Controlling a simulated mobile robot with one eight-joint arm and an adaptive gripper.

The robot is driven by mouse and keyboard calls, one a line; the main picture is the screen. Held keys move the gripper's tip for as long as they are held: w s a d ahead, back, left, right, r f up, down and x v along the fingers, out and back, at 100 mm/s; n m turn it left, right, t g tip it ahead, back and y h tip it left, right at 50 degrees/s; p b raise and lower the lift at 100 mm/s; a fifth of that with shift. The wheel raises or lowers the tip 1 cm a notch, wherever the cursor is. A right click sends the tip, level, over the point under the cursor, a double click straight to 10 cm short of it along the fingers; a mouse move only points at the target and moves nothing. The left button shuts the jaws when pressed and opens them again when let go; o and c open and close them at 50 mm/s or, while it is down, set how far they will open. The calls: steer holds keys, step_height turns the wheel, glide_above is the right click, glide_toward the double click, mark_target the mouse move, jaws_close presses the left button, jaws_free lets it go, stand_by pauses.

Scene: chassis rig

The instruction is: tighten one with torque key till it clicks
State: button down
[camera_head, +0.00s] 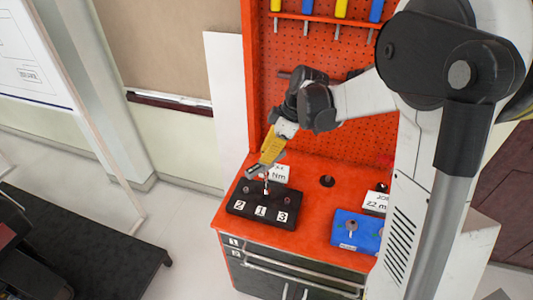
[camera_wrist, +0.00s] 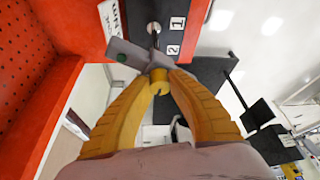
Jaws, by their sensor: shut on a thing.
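My gripper (camera_head: 271,152) has yellow fingers, which also fill the middle of the wrist view (camera_wrist: 160,78). It is shut on a grey torque key (camera_wrist: 140,56) with a green dot on one side. The key's shaft reaches down to the black block (camera_head: 238,207) with labels 2, 1 and 3. In the wrist view the shaft end (camera_wrist: 153,28) meets the block close to label 1. I cannot tell whether it is seated on the fastener. Other fasteners show near labels 2 (camera_head: 246,188) and 3 (camera_head: 287,200).
The block stands on an orange workbench (camera_head: 310,185). A blue block (camera_head: 345,238) with fasteners is on the right, beside a white card (camera_head: 375,202). A pegboard (camera_head: 300,60) with hanging screwdrivers rises behind. A dark platform (camera_head: 90,245) stands on the floor at left.

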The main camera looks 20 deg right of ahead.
steer(key=shift+f, duration=0.2)
steer(key=shift+m, duration=0.3)
steer(key=m, duration=0.2)
steer(key=m+t, duration=0.1)
steer(key=shift+s+a+m+t+h, duration=0.1)
steer(key=shift+m+t+h, duration=0.2)
steer(key=shift+m+h, duration=0.1)
steer(key=m+h, duration=0.1)
steer(key=m, duration=0.2)
steer(key=m+t+h, duration=0.1)
steer(key=m, duration=0.2)
steer(key=m+h, duration=0.2)
steer(key=m, duration=0.3)
steer(key=shift+m, duration=0.4)
steer(key=m+h, duration=0.1)
steer(key=m, duration=0.1)
steer(key=m+h, duration=0.1)
steer(key=m, duration=0.2)
steer(key=shift+g+b, duration=0.3)
steer(key=shift+b, duration=0.05)
steer(key=shift+r+n, duration=0.1)
steer(key=shift+n, duration=0.4)
